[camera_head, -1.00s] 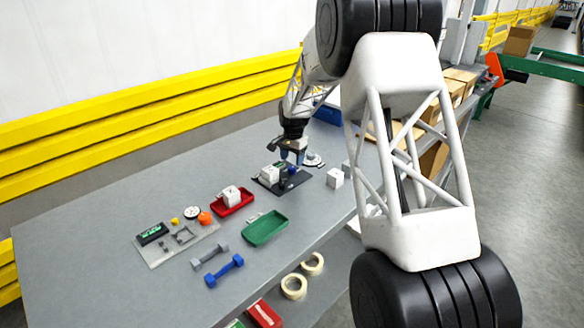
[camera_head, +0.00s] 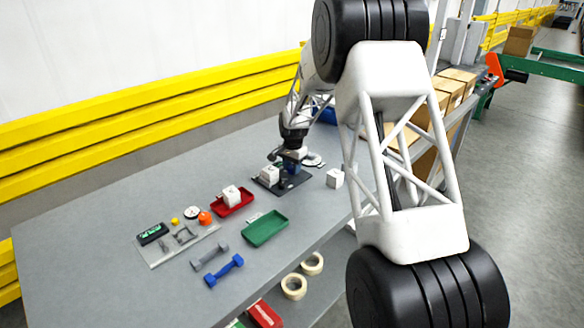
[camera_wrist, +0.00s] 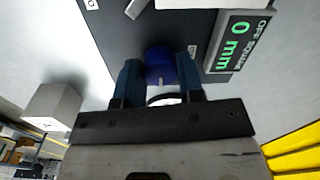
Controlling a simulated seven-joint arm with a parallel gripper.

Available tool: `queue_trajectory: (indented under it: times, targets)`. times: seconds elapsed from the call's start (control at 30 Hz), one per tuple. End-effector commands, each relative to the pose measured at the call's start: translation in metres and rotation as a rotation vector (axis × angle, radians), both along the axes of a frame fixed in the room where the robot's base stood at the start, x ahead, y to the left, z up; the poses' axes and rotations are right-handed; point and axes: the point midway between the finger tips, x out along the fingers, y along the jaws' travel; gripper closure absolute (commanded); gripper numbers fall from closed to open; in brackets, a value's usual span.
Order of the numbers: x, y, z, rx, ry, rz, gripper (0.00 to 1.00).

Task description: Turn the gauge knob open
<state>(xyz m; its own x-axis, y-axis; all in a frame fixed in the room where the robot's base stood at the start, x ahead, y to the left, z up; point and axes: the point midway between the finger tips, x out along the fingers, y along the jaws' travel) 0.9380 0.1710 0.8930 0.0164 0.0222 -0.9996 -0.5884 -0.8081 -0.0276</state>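The blue gauge knob (camera_wrist: 160,66) stands on a dark plate (camera_wrist: 103,45), between my fingers in the wrist view. My gripper (camera_wrist: 160,72) is partly closed, with one dark blue finger against each side of the knob and no clear gap. In the head view my gripper (camera_head: 291,166) points down over the dark plate (camera_head: 268,184) at the far part of the table, and the knob is mostly hidden there.
A white block (camera_wrist: 52,106) stands beside the plate; it also shows in the head view (camera_head: 334,178). A white block (camera_head: 270,174) sits on the plate. Nearer are a red tray (camera_head: 233,208), a green tray (camera_head: 265,229), a gauge board (camera_head: 160,258) and dumbbells (camera_head: 224,271).

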Motion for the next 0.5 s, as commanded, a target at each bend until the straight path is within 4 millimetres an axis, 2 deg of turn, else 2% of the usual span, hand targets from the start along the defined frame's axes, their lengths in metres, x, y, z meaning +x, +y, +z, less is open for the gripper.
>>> queue_trajectory:
  times: [0.03, 0.1, 0.5]
  targets:
    - [0.0, 0.0, 0.0001, 0.0, 0.0, 0.0, 0.8]
    - [0.0, 0.0, 0.0001, 0.0, 0.0, 0.0, 0.88]
    - [0.0, -0.0001, 0.0, 0.0, 0.0, 0.057, 0.88]
